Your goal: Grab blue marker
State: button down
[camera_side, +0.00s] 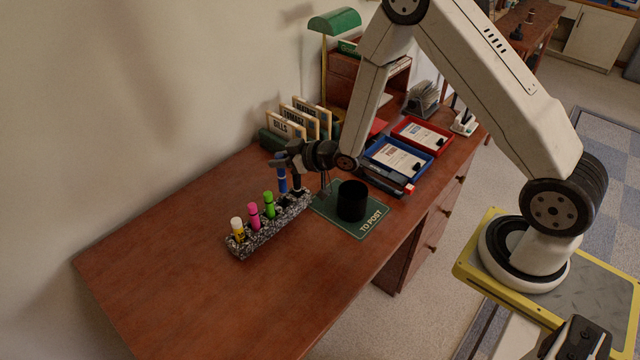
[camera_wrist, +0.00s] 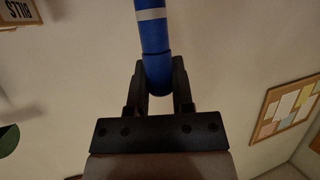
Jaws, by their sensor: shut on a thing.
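The blue marker (camera_side: 282,179) stands roughly upright at the far end of the speckled marker holder (camera_side: 262,236) in the side view. My gripper (camera_side: 283,161) reaches in from the right, level with the table, and is shut on the marker's upper part. In the wrist view the blue marker (camera_wrist: 155,45), with a pale band, sits between the two black fingers (camera_wrist: 159,84). Whether the marker's lower end is still inside the holder is hard to tell in the side view.
A yellow-white marker (camera_side: 238,230), a pink marker (camera_side: 254,216), a green marker (camera_side: 269,205) and a black marker (camera_side: 296,181) stand in the holder. A black cup (camera_side: 352,201) stands on a green "TO POST" mat (camera_side: 374,222). Trays lie behind; the desk's front left is clear.

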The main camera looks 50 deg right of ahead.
jog(key=shift+r, duration=0.9)
